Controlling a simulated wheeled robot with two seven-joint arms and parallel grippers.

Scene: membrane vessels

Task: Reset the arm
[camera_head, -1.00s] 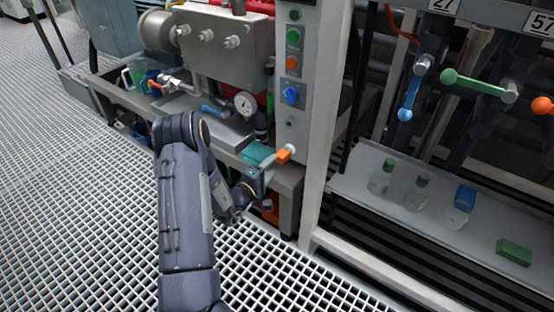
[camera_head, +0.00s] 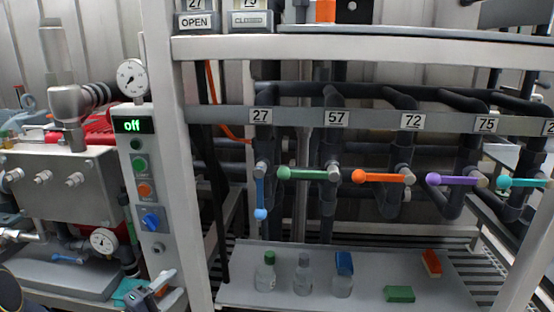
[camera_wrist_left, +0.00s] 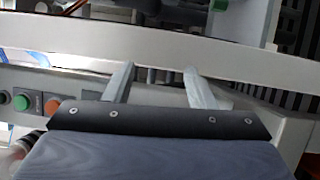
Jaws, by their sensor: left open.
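My left gripper (camera_head: 165,287) shows low in the head view, in front of the foot of the control panel. In the left wrist view its two grey fingers (camera_wrist_left: 160,85) stand well apart with nothing between them. A bit of what seems to be my arm shows at the lower left corner of the head view. The control panel (camera_head: 128,172) has an "off" display, green and orange buttons and a blue knob (camera_head: 151,220). My right gripper is not in view.
Coloured valve handles, such as the green one (camera_head: 305,174) and orange one (camera_head: 380,177), hang under numbered labels. Below, a grey shelf (camera_head: 240,293) holds several bottles and a green block (camera_head: 399,294). A frame post (camera_head: 190,180) stands beside the panel. Steel equipment (camera_head: 60,185) is at left.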

